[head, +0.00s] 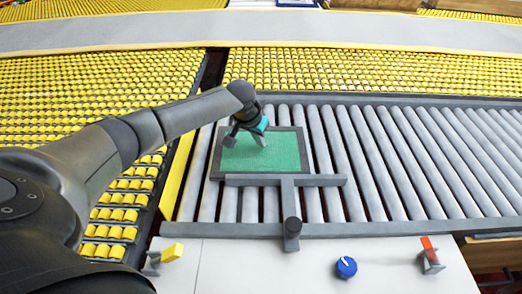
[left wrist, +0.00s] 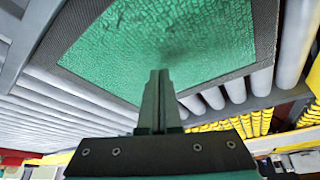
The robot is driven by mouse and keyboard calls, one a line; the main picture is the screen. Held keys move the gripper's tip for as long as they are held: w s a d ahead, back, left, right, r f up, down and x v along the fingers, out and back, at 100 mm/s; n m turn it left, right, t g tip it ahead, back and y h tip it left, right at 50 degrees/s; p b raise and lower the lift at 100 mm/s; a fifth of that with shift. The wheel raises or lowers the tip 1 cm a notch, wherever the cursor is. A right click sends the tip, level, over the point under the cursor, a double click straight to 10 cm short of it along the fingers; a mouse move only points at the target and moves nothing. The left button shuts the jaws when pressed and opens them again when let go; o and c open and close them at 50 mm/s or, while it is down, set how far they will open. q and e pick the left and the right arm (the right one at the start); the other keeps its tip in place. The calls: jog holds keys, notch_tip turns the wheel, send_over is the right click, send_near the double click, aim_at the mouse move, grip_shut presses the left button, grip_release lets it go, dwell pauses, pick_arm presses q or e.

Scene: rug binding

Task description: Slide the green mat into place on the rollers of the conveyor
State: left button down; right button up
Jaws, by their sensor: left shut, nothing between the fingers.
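The green mat (head: 270,154) with a dark grey border lies on the grey rollers of the conveyor (head: 390,160), towards its left end. It also fills the upper part of the left wrist view (left wrist: 165,40). My left gripper (head: 259,143) is over the mat, fingers pointing down at its middle. In the left wrist view the fingers (left wrist: 158,75) are together with nothing between them, their tips at or just above the green surface; I cannot tell whether they touch. A grey T-shaped bar (head: 285,181) lies along the mat's near edge. My right gripper is not in view.
A yellow rail (head: 180,175) runs left of the rollers, with yellow roller beds (head: 120,195) beyond it. A white panel (head: 220,265) in front carries a blue knob (head: 346,267), a yellow piece (head: 172,252) and an orange-topped piece (head: 429,250). The rollers to the right are bare.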

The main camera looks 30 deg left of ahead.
aim_at(275, 149)
pick_arm(q)
jog(key=shift+f, duration=0.65)
jog(key=shift+d, duration=0.1)
jog(key=shift+w+d, duration=0.4)
jog(key=shift+d, duration=0.3)
jog(key=shift+w+d+f, duration=0.1)
jog(key=shift+w+d, duration=0.2)
jog(key=shift+d, duration=0.2)
jog(key=shift+w+d, duration=0.25)
jog(key=shift+d, duration=0.2)
jog(key=shift+d, duration=0.1)
jog(key=shift+w+d+p, duration=0.2)
jog(key=shift+w+d, duration=0.25)
jog(key=shift+d, duration=0.25)
jog(key=shift+w+d+p, duration=0.2)
jog(key=shift+w+d, duration=0.25)
jog(key=shift+d, duration=0.25)
jog(key=shift+w+d, duration=0.15)
jog(key=shift+d, duration=0.05)
jog(key=shift+w+d, duration=0.1)
